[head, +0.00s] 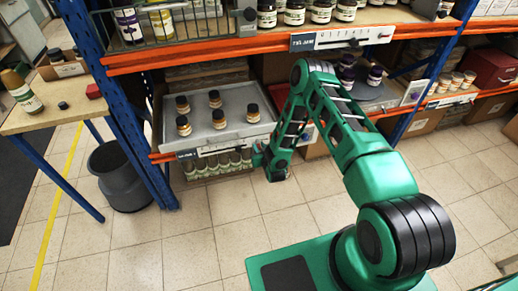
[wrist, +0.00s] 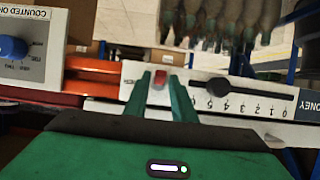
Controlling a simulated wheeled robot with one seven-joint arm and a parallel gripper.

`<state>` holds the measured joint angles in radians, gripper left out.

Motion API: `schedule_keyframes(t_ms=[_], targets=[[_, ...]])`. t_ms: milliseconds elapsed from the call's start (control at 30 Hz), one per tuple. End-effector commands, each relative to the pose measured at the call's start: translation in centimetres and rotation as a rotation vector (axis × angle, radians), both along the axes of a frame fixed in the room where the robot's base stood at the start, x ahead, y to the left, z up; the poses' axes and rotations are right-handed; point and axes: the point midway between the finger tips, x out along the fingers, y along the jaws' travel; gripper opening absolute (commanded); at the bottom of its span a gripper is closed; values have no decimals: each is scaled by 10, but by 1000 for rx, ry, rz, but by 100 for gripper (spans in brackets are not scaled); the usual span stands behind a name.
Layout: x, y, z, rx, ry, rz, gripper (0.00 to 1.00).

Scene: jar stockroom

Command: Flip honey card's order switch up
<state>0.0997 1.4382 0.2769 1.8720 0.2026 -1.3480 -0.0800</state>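The honey card (head: 215,148) is a white strip on the front edge of the lower shelf. The wrist view shows it upside down, with a HONEY label at the right, a numbered scale and a black slider knob (wrist: 217,87). A small red switch (wrist: 160,78) sits at the card's end. My gripper (wrist: 161,82) has its two green fingers on either side of the switch, slightly spread. I cannot tell whether they touch it, nor its exact setting. In the head view my gripper (head: 259,157) is at the card's right end and hides the switch.
Several dark-lidded jars (head: 219,118) stand on the grey tray above the card. More jars (head: 220,163) stand below it. A blue dial (wrist: 12,47) on another white card is beside the gripper. A grey bin (head: 119,176) stands left; the tiled floor in front is clear.

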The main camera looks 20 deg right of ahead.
Motion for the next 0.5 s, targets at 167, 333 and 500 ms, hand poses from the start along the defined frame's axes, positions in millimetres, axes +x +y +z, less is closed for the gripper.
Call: schedule_keyframes(t_ms=[167, 333, 500], targets=[[0, 0, 0, 0, 0, 0, 0], [0, 1, 1, 1, 6, 1, 0], [1, 1, 3, 1, 44, 1, 0]])
